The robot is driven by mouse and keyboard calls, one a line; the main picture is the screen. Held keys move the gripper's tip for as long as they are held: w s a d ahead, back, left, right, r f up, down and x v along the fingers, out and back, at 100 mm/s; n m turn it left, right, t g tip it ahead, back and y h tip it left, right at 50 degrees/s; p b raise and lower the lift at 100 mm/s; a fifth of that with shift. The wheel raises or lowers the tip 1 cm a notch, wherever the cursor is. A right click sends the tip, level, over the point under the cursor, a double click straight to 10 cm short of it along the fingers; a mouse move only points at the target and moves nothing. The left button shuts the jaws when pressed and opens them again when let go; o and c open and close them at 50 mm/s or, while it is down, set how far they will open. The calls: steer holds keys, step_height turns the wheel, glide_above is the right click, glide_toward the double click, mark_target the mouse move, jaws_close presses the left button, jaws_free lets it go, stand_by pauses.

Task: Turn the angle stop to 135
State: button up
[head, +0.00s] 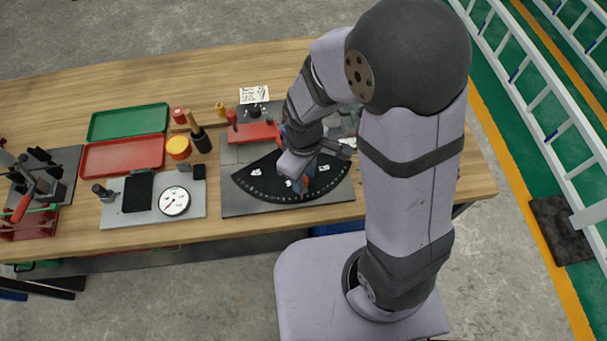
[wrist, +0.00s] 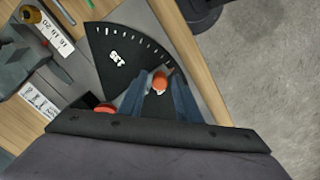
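The angle stop's black fan-shaped dial plate (head: 262,180) with white tick marks and number labels lies on a grey base plate (head: 240,207). It also shows in the wrist view (wrist: 112,40), with a white label that seems to read 135. An orange-red knob (wrist: 160,83) stands over the dial near its scale edge. My gripper (wrist: 160,76) reaches down over the dial with its blue fingers on either side of the knob. The fingers are apart, with a small gap beside the knob. My arm and gripper hide the dial's right part and pivot in the head view.
A red block (head: 253,133) stands behind the dial. To the left are a plate with a round gauge (head: 174,201), a red tray (head: 122,155), a green tray (head: 128,121) and a yellow-orange jar (head: 178,148). Free bench lies at the far left back.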

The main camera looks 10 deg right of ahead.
jaws_close()
steer(key=shift+d, duration=0.15)
steer(key=shift+w+d+n, duration=0.15)
steer(key=shift+d+n, duration=0.45)
steer(key=shift+d, duration=0.1)
steer(key=w+d+n, duration=0.1)
steer(key=d+n, duration=0.1)
steer(key=w+d+n+p, duration=0.1)
steer(key=d+n, duration=0.1)
steer(key=w+d+n, duration=0.2)
steer(key=shift+d+p, duration=0.35)
steer(key=shift+d, duration=0.05)
steer(key=shift+w+d+n, duration=0.75)
steer(key=shift+w+n, duration=0.05)
steer(key=shift+n, duration=0.1)
steer(key=shift+o, duration=1.5)
jaws_free()
